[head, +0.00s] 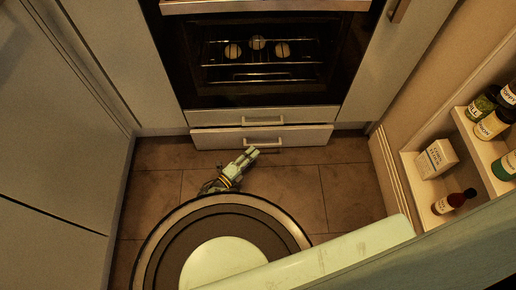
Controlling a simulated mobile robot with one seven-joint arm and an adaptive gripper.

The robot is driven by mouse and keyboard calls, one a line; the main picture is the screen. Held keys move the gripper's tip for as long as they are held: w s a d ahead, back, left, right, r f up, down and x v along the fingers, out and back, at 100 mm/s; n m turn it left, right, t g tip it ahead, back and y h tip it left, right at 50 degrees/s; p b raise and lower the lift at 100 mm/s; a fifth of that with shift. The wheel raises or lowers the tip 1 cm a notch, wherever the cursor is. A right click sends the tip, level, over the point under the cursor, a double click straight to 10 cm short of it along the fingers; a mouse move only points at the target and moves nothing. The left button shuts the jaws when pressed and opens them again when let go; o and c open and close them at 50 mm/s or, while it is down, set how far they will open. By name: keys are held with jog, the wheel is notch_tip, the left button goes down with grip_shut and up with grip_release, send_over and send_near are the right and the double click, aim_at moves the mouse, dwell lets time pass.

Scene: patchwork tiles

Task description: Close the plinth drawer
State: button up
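The plinth drawer (215,139) is the lowest front under the oven, with a pale bar handle along its lower middle. Its front stands out a little from the drawer front (215,118) above it, so it looks slightly open. My gripper (250,153) is low over the floor, just in front of the plinth drawer and slightly left of its handle, pointing toward it. The fingers look close together, but they are too small to tell whether they are shut. Whether they touch the drawer cannot be told. Nothing is seen between them.
The oven (262,75) is above the drawers. Tall cabinet fronts (60,150) stand on the left. An open shelf unit (415,185) on the right holds bottles (455,201) and a white box (437,158). Tiled floor (345,190) is clear before the drawers.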

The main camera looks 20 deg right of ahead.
jog(key=shift+b+x, duration=0.35)
jog(key=shift+x, duration=2)
grip_shut()
